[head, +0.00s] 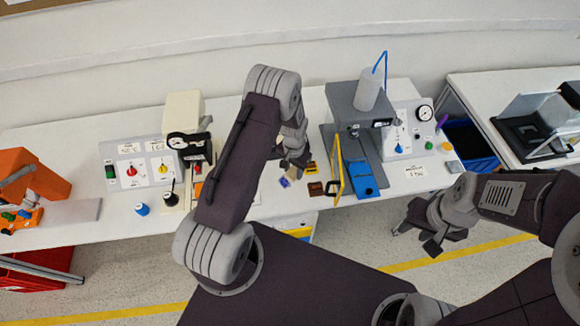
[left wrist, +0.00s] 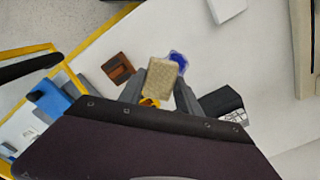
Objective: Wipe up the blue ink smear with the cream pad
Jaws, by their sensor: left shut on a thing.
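My left gripper (head: 294,166) is over the middle of the bench, shut on the cream pad (left wrist: 160,79). The pad is a small tan block between the fingertips in the left wrist view. The blue ink smear (left wrist: 179,62) is a blue-violet patch on the white bench, right beside the pad's end. The pad hides part of the smear, and I cannot tell whether it touches the bench. The smear also shows in the head view (head: 285,182), just below the gripper. My right gripper (head: 417,238) hangs empty in front of the bench, its fingers apart.
A brown block (left wrist: 118,68) lies near the pad. A yellow frame (head: 338,178) and a blue item (head: 363,180) stand to its right in the head view. A blue-capped knob-like object (head: 142,209) is left on the bench. Machines line the back.

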